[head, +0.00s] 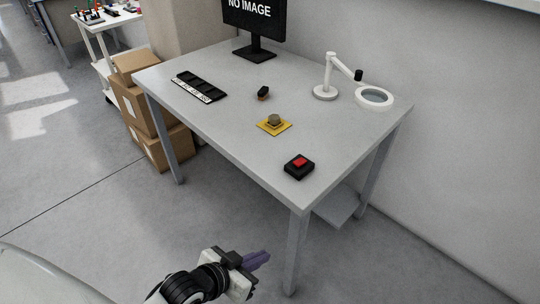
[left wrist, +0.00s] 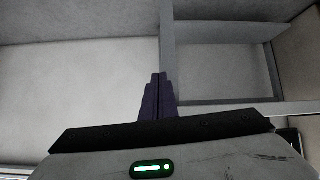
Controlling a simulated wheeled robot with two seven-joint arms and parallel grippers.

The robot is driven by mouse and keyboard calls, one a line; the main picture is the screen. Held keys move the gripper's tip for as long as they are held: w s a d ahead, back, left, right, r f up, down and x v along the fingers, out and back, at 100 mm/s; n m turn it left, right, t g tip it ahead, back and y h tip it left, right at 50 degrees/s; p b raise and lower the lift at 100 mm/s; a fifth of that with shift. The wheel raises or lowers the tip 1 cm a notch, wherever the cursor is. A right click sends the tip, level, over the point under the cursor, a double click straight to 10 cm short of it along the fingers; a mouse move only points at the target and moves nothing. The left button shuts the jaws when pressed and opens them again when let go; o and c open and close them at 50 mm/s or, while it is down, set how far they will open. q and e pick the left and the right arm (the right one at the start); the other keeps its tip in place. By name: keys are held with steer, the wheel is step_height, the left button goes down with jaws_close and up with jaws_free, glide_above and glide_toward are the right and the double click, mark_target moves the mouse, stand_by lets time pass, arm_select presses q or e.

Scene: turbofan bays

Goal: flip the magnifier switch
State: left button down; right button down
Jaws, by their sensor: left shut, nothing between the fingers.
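The magnifier (head: 374,97) is a white desk lamp type with a round base, a jointed arm and a ring lens. It stands at the back right of the grey table. A small black part sits at its arm joint; I cannot tell whether that is the switch. A black box with a red button (head: 299,164) lies at the table's near right corner. My left gripper (head: 258,260) is shut and empty, in front of and below the table's near edge, well apart from the magnifier. Its purple fingers (left wrist: 158,97) are together in the left wrist view. My right gripper is not in view.
The table (head: 225,75) also bears a monitor (head: 254,20), a black tray with a labelled strip (head: 198,86), a small dark object (head: 263,93) and a yellow plate with a knob (head: 274,123). Cardboard boxes (head: 150,110) stand left of it. Floor in front is clear.

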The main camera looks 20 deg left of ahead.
arm_select(q)
steer(key=w+a+r+m+t+h+b, duration=0.1)
steer(key=w+a+r, duration=0.1)
steer(key=w+r, duration=0.7)
steer(key=w+a+r+m+t, duration=0.1)
steer(key=w+a+r, duration=0.1)
steer(key=w+r, duration=0.75)
glide_above(300, 162)
steer(key=s+a, duration=0.1)
steer(key=s, duration=0.1)
step_height(300, 162, down, 2)
steer(key=shift+f, duration=0.1)
steer(key=f, duration=0.2)
steer(key=shift+s+a+f, duration=0.15)
steer(key=shift+s+f, duration=0.15)
steer(key=shift+s, duration=0.05)
steer(key=shift+s+f, duration=0.15)
steer(key=shift+f, duration=0.5)
